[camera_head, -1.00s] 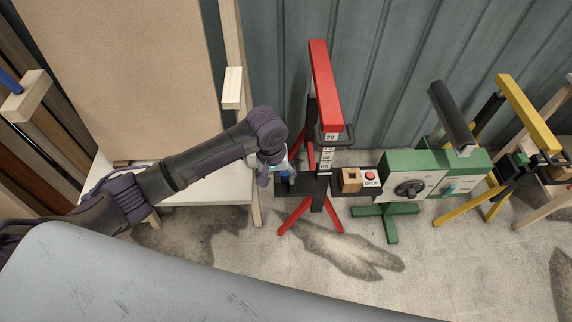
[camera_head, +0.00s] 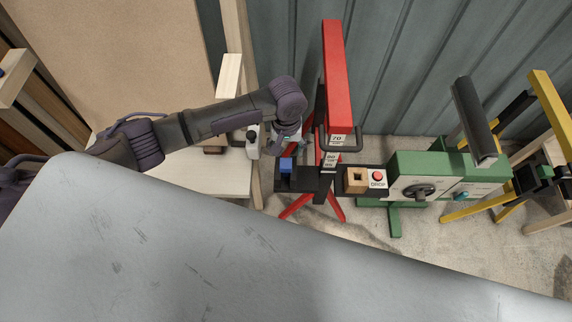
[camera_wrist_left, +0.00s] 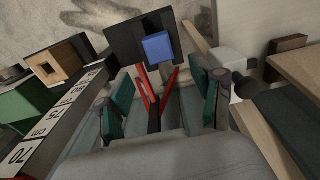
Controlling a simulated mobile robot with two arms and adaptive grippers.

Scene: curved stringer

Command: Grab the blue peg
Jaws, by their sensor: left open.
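The blue peg (camera_head: 286,165) stands on the left end of a dark tray (camera_head: 297,182) beside the red stand. In the left wrist view the blue peg (camera_wrist_left: 158,46) shows on the black tray end (camera_wrist_left: 126,46), ahead of the fingers. My left gripper (camera_head: 292,142) is just behind the peg in the head view, partly hidden by its own wrist. In the left wrist view my left gripper (camera_wrist_left: 162,88) is open and empty, its green-padded fingers apart with the peg beyond them. My right gripper is not in view.
The red stand (camera_head: 335,75) with a scale rises close to the gripper. A wooden block with a square hole (camera_head: 355,180) and a red button (camera_head: 377,176) sit to the right. A green machine (camera_head: 418,167) stands further right. A white knobbed fitting (camera_wrist_left: 232,72) is near the gripper.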

